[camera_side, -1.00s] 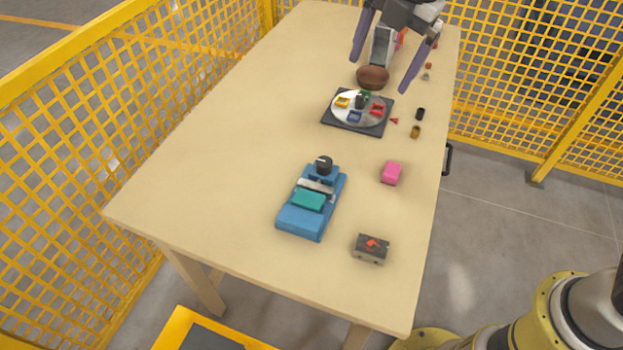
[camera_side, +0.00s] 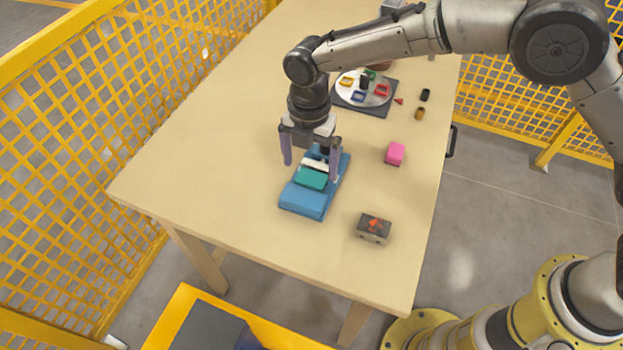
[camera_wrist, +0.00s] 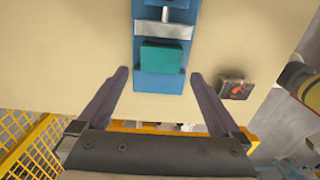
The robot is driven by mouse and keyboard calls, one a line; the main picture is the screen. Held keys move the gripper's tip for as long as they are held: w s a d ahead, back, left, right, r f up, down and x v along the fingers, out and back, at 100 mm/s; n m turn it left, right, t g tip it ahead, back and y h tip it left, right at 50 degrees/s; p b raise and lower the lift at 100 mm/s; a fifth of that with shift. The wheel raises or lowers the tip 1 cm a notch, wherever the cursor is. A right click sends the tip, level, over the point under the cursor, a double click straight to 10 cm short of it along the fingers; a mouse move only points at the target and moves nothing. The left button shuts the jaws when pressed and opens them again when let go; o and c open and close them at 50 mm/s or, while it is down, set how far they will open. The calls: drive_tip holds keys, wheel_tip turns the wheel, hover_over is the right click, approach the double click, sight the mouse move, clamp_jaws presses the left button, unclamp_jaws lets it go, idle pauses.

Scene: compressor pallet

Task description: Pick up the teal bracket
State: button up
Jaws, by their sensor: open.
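The teal bracket (camera_side: 311,178) is a small block lying on the blue pallet (camera_side: 304,201), near its middle. In the wrist view the bracket (camera_wrist: 162,58) shows on the blue pallet (camera_wrist: 160,83), just below a light grey bar (camera_wrist: 162,30). My gripper (camera_side: 311,170) is open above the pallet, with its purple fingers to either side of it. In the wrist view my gripper (camera_wrist: 158,74) shows nothing between its fingertips but the pallet and bracket area beyond them. The fingers do not touch the bracket.
A grey box with a red mark (camera_side: 374,228) stands right of the pallet, and a pink block (camera_side: 395,153) stands behind it. A dark square base with a white disc (camera_side: 364,94) holds several small coloured parts farther back. The table left of the pallet is clear.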

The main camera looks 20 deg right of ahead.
sight(310, 181)
drive_tip(key=shift+s+a+f, duration=0.1)
drive_tip(key=shift+f, duration=1.45)
drive_tip(key=shift+s+f, duration=0.1)
drive_tip(key=shift+f, duration=1.4)
drive_tip(key=shift+r, duration=0.1)
drive_tip(key=c, duration=1.3)
drive_tip(key=shift+c, duration=0.2)
